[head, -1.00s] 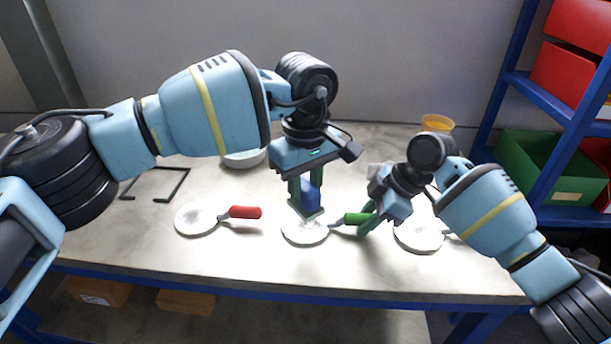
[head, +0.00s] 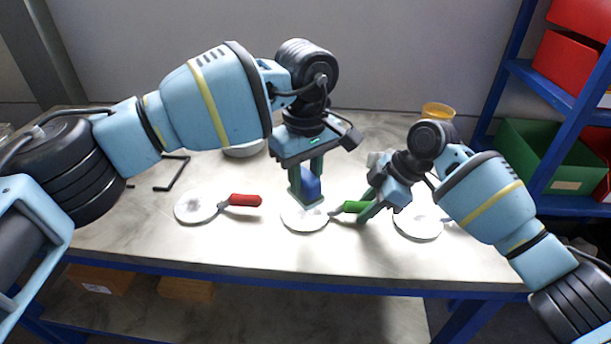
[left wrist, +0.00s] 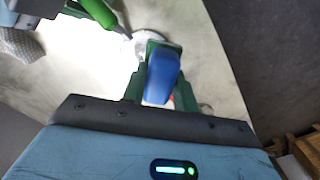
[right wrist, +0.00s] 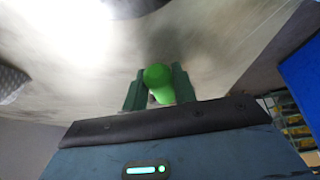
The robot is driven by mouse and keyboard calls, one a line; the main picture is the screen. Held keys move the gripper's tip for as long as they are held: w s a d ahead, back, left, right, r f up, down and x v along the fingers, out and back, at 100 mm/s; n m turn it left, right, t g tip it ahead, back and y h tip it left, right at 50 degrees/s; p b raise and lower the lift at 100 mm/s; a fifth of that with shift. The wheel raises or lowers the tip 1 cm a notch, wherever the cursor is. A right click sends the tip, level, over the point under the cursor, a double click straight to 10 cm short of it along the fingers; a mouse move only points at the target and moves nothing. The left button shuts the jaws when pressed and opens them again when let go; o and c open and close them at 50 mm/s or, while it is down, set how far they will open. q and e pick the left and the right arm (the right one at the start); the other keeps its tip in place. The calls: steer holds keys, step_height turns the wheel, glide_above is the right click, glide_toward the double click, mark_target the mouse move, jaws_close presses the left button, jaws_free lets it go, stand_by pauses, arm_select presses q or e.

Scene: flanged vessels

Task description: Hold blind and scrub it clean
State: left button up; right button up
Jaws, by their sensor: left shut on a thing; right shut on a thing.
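The middle blind, a pale round plate (head: 302,219) with a green handle (head: 352,207), is at the front middle of the table. My right gripper (head: 368,207) is shut on the green handle, which also shows in the right wrist view (right wrist: 160,80). My left gripper (head: 306,180) is shut on a scrubber with a blue body (head: 312,187) and a green base, also seen in the left wrist view (left wrist: 162,76). The scrubber is over the far part of the plate and hides some of it. I cannot tell whether its underside touches the plate.
A plate (head: 194,208) with a red handle (head: 245,200) lies to the left. Another pale plate (head: 420,226) lies right of my right gripper. A blue shelf (head: 545,85) borders the right.

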arm_select(q)
steer(key=shift+f, duration=3.15)
steer(key=shift+w+f, duration=0.6)
steer(key=shift+f, duration=0.3)
steer(key=shift+c, duration=0.3)
steer(key=shift+w, duration=3.1)
steer(key=shift+s, duration=3.65)
steer(key=shift+s+a, duration=0.1)
steer(key=shift+a, duration=0.35)
steer(key=shift+w, duration=3.8)
steer(key=shift+s, duration=3.8)
steer(key=shift+r, duration=4.15)
